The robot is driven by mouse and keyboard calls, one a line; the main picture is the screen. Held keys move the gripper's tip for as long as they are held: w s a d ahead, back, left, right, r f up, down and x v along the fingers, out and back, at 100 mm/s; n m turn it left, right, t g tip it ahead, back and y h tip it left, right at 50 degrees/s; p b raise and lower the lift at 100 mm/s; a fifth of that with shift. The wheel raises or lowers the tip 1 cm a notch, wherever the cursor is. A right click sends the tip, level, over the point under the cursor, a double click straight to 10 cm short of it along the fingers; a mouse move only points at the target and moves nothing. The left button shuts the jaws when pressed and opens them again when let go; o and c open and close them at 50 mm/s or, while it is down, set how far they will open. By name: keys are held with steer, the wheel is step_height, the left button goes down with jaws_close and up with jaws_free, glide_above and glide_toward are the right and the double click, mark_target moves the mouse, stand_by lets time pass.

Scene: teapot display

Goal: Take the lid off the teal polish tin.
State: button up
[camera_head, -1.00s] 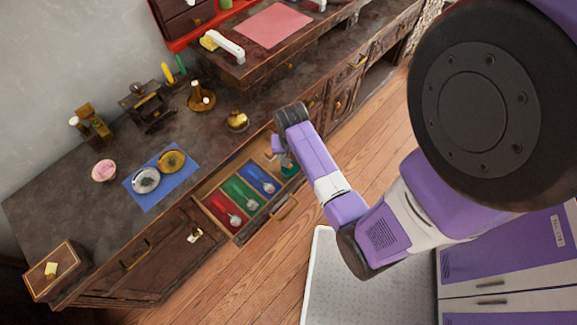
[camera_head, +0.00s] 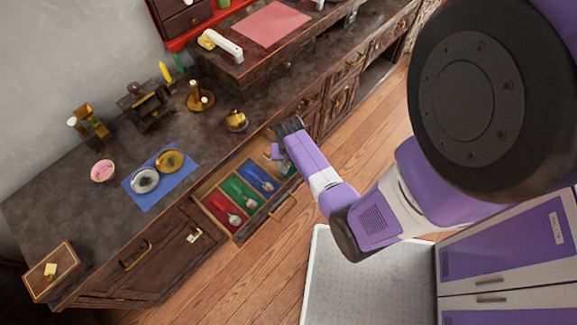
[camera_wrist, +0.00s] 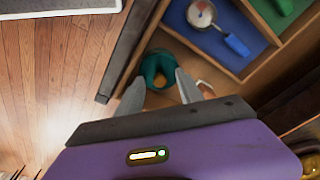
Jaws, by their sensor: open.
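The teal polish tin (camera_wrist: 155,65) is a small round teal shape in an end compartment of the open drawer. In the wrist view it lies just beyond my fingertips, partly hidden by them. I cannot tell its lid apart from its body. My gripper (camera_wrist: 159,78) is open, with one finger toward each side of the tin, and nothing is visibly held. I cannot tell whether the fingers touch it. In the head view my gripper (camera_head: 277,154) is at the right end of the drawer, and my wrist hides most of the tin.
The open drawer (camera_head: 206,222) has red, green and blue lined compartments with spoon-like tools. A drawer wall (camera_wrist: 126,50) runs close to the left finger. On the counter above are a small brass pot (camera_head: 236,120), a candle holder (camera_head: 200,100) and a blue mat (camera_head: 150,198).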

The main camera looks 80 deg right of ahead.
jaws_close()
steer(key=shift+r, duration=0.15)
